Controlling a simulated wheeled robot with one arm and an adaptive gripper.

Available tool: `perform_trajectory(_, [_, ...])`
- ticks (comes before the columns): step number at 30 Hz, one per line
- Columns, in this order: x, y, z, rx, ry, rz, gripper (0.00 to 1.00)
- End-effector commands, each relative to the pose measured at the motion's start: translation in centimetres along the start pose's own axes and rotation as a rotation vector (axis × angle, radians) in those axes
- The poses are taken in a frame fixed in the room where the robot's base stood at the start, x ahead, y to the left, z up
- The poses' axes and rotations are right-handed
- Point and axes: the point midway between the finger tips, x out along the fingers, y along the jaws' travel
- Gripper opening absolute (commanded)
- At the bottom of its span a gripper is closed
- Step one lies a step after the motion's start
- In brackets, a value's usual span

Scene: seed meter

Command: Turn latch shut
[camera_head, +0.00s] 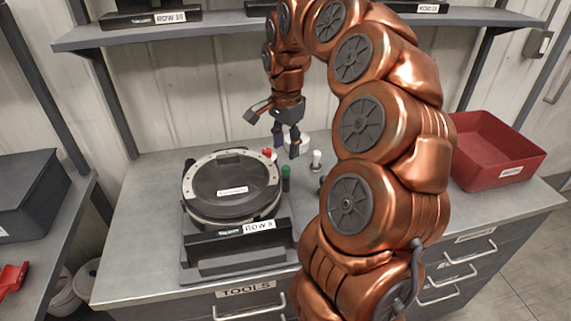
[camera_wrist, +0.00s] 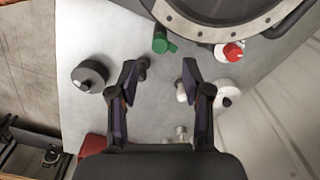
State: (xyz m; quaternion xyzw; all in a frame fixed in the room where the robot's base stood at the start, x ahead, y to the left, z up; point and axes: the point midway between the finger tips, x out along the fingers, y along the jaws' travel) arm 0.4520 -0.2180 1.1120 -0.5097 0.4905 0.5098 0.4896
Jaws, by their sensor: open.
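The seed meter (camera_head: 232,187) is a round dark housing with a pale bolted rim and a labelled dark lid, on a black stand marked ROW 8. Part of its rim also shows at the top of the wrist view (camera_wrist: 225,32). A red-topped white piece (camera_wrist: 233,52) sits close beside the rim; the red top shows at the rim's back right in the head view (camera_head: 268,154). I cannot tell whether it is the latch, and no other latch is clear. My gripper (camera_head: 286,145) is above the bench, behind and right of the meter. Its fingers (camera_wrist: 165,68) are apart and empty.
A green-capped item (camera_head: 286,171) and a white-capped item (camera_head: 316,158) stand right of the meter. A black disc-like item (camera_wrist: 88,76) lies on the bench. A red bin (camera_head: 500,155) stands at the right. A shelf (camera_head: 200,34) runs behind. The bench's front left is clear.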

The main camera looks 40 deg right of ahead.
Motion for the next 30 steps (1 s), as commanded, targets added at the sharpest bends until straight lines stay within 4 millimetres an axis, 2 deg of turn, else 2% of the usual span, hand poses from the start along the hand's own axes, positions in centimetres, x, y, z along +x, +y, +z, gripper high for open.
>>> perform_trajectory(15, [5.6,0.1,0.1,-0.003,-0.003,0.002,0.49])
perform_trajectory(21, [6.4,0.0,0.1,-0.003,-0.001,-0.001,0.49])
perform_trajectory(29, [6.5,0.0,0.1,-0.003,-0.001,-0.002,0.49])
perform_trajectory(30, [6.5,0.0,0.1,-0.003,-0.001,-0.002,0.45])
